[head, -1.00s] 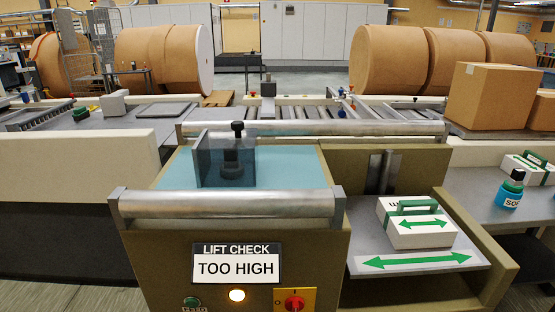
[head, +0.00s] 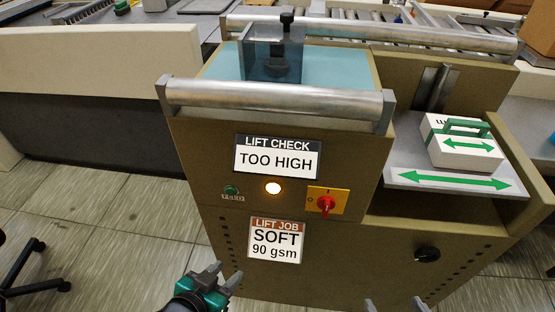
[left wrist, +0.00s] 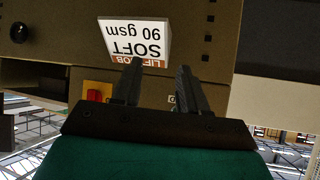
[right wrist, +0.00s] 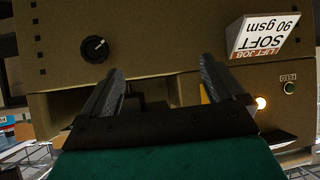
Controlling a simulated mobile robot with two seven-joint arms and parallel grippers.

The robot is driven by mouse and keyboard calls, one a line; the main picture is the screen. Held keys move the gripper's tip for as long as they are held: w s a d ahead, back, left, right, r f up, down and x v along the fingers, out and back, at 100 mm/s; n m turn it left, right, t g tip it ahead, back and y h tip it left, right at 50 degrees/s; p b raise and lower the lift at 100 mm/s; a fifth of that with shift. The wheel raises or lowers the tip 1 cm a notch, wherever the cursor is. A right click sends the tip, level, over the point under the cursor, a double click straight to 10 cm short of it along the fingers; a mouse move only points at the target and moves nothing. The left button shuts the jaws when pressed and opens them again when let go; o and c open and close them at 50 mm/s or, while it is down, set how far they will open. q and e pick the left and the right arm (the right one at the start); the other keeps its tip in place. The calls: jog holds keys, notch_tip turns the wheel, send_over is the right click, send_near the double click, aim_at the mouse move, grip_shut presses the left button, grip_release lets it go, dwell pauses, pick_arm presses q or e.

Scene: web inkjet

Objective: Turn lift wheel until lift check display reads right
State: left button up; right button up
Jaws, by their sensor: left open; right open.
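The lift check display (head: 277,159) on the machine's front reads TOO HIGH. A black round knob (head: 427,254), which looks like the lift wheel, sits low on the front at the right. It shows with a white mark in the right wrist view (right wrist: 96,49) and at the edge of the left wrist view (left wrist: 18,31). My left gripper (head: 226,274) is open and empty, below and left of the lift job card (head: 275,242), which reads SOFT 90 gsm. My right gripper (head: 395,305) is open and empty, below and left of the knob, apart from it; only its fingertips show in the head view.
A lit lamp (head: 273,188), a green button (head: 231,190) and a red switch (head: 326,204) sit under the display. The floor at left is clear except for a chair base (head: 30,275).

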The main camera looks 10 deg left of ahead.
pick_arm(q)
jog(key=shift+w, duration=0.1)
pick_arm(e)
jog(key=m+t+b, duration=0.3)
jog(key=t+b, duration=0.4)
jog(key=b, duration=0.6)
send_near(427, 259)
jog(key=shift+h, duration=0.4)
jog(key=w, duration=0.2)
jog(key=w+b, duration=0.1)
jog(key=w, duration=0.2)
jog(key=w+a+b, duration=0.1)
jog(key=w, duration=0.2)
pick_arm(q)
notch_tip(427, 259, down, 11)
jog(key=w+d, duration=0.1)
jog(key=d, duration=0.1)
jog(key=shift+w+d+h, duration=0.15)
jog(key=shift+d+h, duration=0.25)
pick_arm(e)
jog(key=shift+w, duration=0.65)
jog(key=shift+c, duration=0.3)
